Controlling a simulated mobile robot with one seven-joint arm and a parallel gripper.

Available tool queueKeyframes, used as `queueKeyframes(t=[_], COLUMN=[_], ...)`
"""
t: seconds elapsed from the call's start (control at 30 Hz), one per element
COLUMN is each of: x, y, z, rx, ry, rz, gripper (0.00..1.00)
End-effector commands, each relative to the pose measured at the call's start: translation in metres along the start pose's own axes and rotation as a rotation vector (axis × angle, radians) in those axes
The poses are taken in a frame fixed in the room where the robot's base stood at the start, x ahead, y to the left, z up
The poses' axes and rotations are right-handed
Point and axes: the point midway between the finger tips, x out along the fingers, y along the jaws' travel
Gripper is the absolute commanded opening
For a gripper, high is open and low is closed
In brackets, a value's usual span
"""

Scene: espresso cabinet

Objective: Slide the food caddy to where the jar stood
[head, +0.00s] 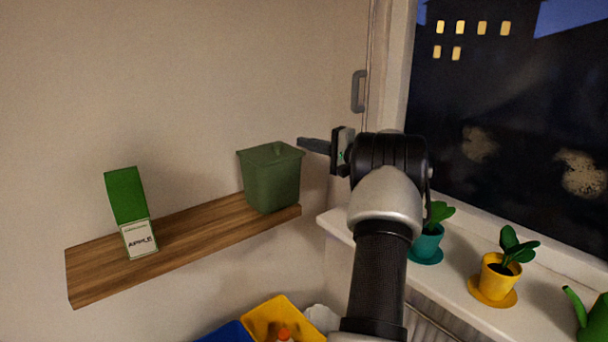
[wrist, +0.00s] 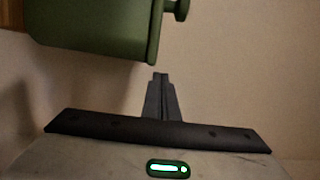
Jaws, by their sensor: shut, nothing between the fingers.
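The food caddy (head: 272,180) is a green lidded bin standing upright at the right end of a wooden wall shelf (head: 190,231). Its side and lid knob fill the upper left of the wrist view (wrist: 95,28). My gripper (head: 302,142) is shut and empty, just right of the caddy near the height of its lid. In the wrist view the closed fingers (wrist: 160,78) point up past the caddy's edge, with a narrow gap seeming to lie between them. No jar is in view.
A green and white carton labelled apple (head: 133,215) stands near the shelf's left end; the shelf between is bare. Potted plants in teal (head: 427,243) and yellow (head: 496,277) stand on the windowsill at right. A yellow bin (head: 280,318) is below.

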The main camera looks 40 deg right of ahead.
Motion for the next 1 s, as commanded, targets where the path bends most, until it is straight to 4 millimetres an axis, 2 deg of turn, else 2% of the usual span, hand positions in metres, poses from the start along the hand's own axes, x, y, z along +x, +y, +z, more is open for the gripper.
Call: queueKeyframes(t=[0.03,0.2,0.43,0.5,0.67,1.0], x=[0.001,0.001,0.001,0.001,0.003,0.003], y=[0.014,0.051,0.087,0.093,0.089,0.089], z=[0.001,0.001,0.001,0.001,0.010,0.011], rx=[0.005,0.004,0.003,0.001,-0.001,-0.002], ry=[-0.002,-0.001,-0.001,-0.001,-0.001,-0.001], rz=[0.002,0.002,0.001,0.001,0.000,0.000], gripper=[0.00,0.00,0.00,0.00,0.00,0.00])
